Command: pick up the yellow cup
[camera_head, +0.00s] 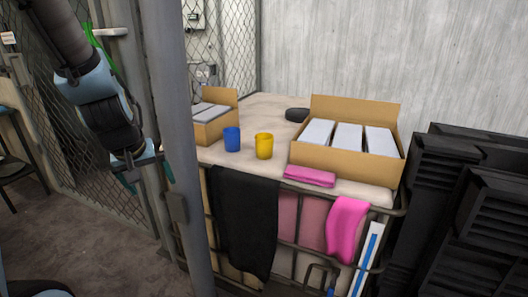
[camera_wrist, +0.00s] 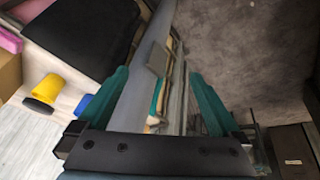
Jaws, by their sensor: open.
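The yellow cup (camera_head: 264,146) stands upright on the pale tabletop (camera_head: 262,108) near its front edge, just right of a blue cup (camera_head: 232,139). In the wrist view the yellow cup (camera_wrist: 47,88) shows at the left, outside the fingers, with part of the blue cup (camera_wrist: 83,104) beside it. My gripper (camera_head: 146,180) hangs to the left of the table, well apart from the cup, on the other side of a grey post. In the wrist view my gripper (camera_wrist: 160,92) has its teal fingers spread, with nothing held between them.
The grey post (camera_head: 176,120) rises between my gripper and the table. Open boxes stand on the table left (camera_head: 211,122) and right (camera_head: 345,155) of the cups. A dark round object (camera_head: 297,115) lies behind. Pink cloth (camera_head: 310,176) and black cloth (camera_head: 243,220) are at the front.

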